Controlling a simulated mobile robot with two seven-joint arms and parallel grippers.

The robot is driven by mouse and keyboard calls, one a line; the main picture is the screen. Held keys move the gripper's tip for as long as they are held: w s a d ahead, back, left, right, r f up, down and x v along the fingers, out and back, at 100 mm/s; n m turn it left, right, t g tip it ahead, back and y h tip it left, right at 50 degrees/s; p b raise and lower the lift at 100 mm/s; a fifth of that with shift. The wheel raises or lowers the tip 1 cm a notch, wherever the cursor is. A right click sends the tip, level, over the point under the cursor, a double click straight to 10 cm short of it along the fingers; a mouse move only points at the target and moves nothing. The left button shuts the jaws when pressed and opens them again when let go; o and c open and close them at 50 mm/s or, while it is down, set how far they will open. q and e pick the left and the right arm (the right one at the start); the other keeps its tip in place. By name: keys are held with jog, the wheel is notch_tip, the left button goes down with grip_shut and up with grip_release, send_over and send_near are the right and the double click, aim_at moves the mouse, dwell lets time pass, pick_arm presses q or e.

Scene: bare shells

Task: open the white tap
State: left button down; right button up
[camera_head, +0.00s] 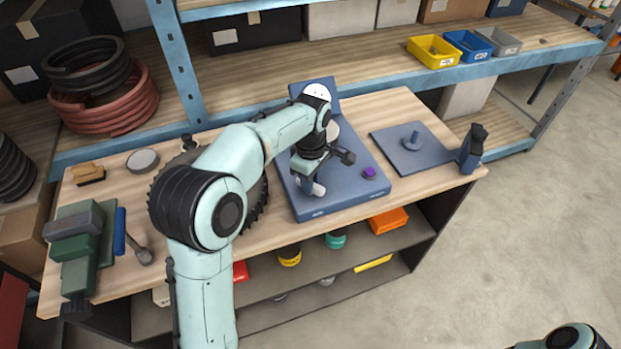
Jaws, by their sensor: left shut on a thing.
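A blue panel base (345,197) lies on the wooden workbench, with a raised back plate. A small pale piece (318,189), which looks like the white tap, shows low on the panel's left half. My left gripper (311,178) comes down over it from above, shut on it. The gripper and wrist hide much of the tap, so its handle's angle cannot be told. My right gripper is out of view; only a part of my right arm shows at the bottom right corner.
A purple knob (369,172) sits on the panel to the right of the gripper. A blue plate with a peg (411,141) lies further right. A green vise (80,245) and a large dark gear (255,205) are left. Shelves with bins stand behind.

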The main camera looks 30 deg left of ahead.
pick_arm(q)
jog(key=n, duration=0.5)
jog(key=shift+n, duration=0.3)
jog(key=n, duration=0.4)
jog(key=shift+w+n, duration=0.1)
jog(key=shift+n, duration=0.3)
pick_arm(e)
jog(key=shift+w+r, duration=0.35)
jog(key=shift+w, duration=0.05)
pick_arm(q)
jog(key=shift+n, duration=0.3)
jog(key=c, duration=1)
grip_release()
notch_tip(320, 180, up, 14)
jog(key=p, duration=0.1)
jog(key=shift+f, duration=0.25)
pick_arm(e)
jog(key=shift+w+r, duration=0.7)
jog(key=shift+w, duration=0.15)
pick_arm(q)
jog(key=shift+f, duration=0.1)
